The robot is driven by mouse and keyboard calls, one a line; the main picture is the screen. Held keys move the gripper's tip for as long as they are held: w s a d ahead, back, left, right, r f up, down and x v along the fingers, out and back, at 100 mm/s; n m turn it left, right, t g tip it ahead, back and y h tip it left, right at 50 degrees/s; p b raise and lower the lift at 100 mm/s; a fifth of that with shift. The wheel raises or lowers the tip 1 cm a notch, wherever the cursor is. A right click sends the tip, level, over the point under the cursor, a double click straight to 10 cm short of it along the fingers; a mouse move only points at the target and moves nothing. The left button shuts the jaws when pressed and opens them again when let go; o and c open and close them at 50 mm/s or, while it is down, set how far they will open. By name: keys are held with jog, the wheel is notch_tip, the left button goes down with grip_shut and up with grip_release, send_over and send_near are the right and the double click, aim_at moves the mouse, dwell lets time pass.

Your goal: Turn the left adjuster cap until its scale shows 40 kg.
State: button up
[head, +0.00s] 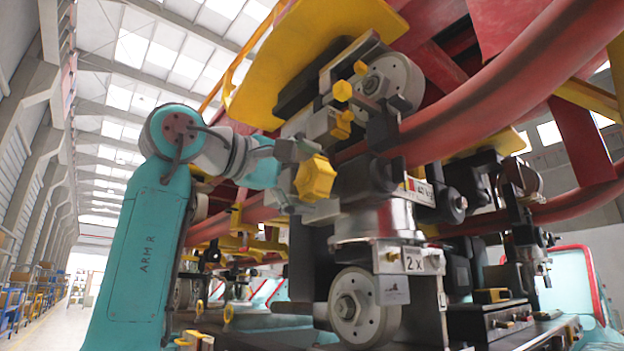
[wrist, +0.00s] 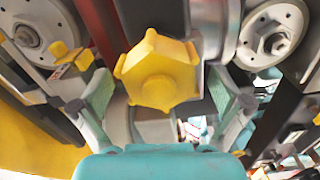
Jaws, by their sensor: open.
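A yellow lobed cap (head: 315,178), which I take to be the left adjuster cap, sits at the left side of the wheel assembly. It also shows in the wrist view (wrist: 158,72), at upper middle. My gripper (head: 298,180) is at this cap. In the wrist view its two fingers (wrist: 160,88) are apart, one left and one right of the cap, with a visible gap on each side. A scale with a kg reading cannot be made out in either view.
Above the cap are smaller yellow knobs (head: 343,90) and an upper wheel (head: 393,82). A lower wheel (head: 364,308) and a "2 X" plate (head: 413,262) sit below. A thick red rail (head: 500,85) crosses close behind. The left aisle (head: 62,325) is free.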

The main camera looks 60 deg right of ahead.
jog(key=v, duration=1.1)
jog(key=shift+a, duration=0.2)
jog(key=shift+w, duration=0.15)
